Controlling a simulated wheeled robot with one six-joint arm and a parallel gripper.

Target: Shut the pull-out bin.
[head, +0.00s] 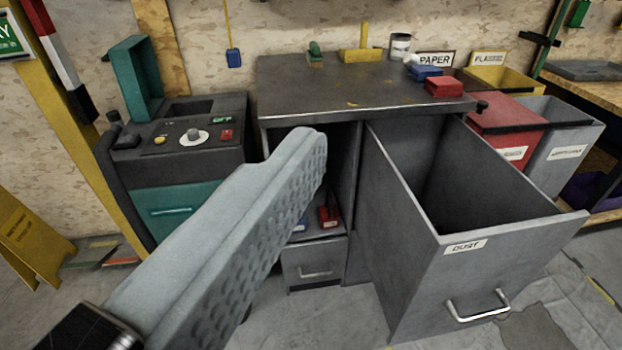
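The pull-out bin (480,262) is a tall grey metal box labelled "DUST". It stands pulled well out of the right side of the grey cabinet (350,92), and its open top shows a dark inside. A silver bar handle (478,308) is low on its front panel. My gripper (306,150) reaches in from the lower left as a long grey ridged finger, its tip in front of the cabinet and left of the bin. It appears apart from the bin. Only one finger shows clearly, so its opening is hidden.
Left of the bin are an open shelf with small red items (328,215) and a small closed drawer (314,264). A teal machine (170,205) stands left. Red (505,118) and grey (566,140) bins stand right. Floor in front is partly clear.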

